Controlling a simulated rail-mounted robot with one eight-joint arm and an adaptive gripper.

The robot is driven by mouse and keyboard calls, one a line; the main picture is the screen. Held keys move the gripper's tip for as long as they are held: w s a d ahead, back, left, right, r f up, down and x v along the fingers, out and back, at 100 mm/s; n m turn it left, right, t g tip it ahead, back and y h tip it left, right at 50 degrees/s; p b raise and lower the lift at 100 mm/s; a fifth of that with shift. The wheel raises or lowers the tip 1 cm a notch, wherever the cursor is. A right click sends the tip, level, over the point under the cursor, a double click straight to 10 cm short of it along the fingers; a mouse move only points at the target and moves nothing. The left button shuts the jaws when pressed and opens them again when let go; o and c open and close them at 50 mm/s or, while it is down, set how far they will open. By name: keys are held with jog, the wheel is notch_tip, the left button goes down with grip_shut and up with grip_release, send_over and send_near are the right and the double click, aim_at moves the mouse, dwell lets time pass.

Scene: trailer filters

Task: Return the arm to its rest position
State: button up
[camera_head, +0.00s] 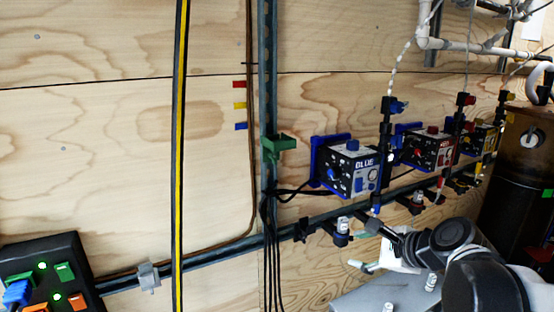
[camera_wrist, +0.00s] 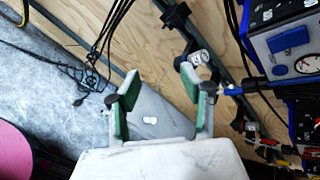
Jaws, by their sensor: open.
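My gripper (camera_wrist: 160,78) shows in the wrist view with its two green-padded fingers spread apart and nothing held between them. A grey surface and the plywood wall lie behind the gap. In the head view my arm (camera_head: 462,250) is at the lower right, bent in front of the wall, below the row of filter units. The gripper there is largely hidden by the arm links. The blue filter unit (camera_head: 350,168) is on the wall up and left of the arm; part of a blue-and-white unit (camera_wrist: 285,40) shows at the right of the wrist view.
A red unit (camera_head: 427,150) and a yellow unit (camera_head: 482,138) continue the row to the right. Valves and fittings (camera_head: 340,230) line the rail near my arm. A dark cylinder (camera_head: 518,170) stands at the far right. A switch box (camera_head: 45,275) is at lower left.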

jog(key=s+r+n+g+h+p, duration=0.1)
jog(key=s+r+n+h+p, duration=0.1)
jog(key=s+n, duration=0.6)
jog(key=s+r+n+g+h+p, duration=0.1)
jog(key=s+n+h+p, duration=0.2)
jog(key=s+n, duration=0.6)
jog(key=shift+d+r+n+g, duration=0.3)
jog(key=shift+r+n+g, duration=0.1)
jog(key=shift+n, duration=0.8)
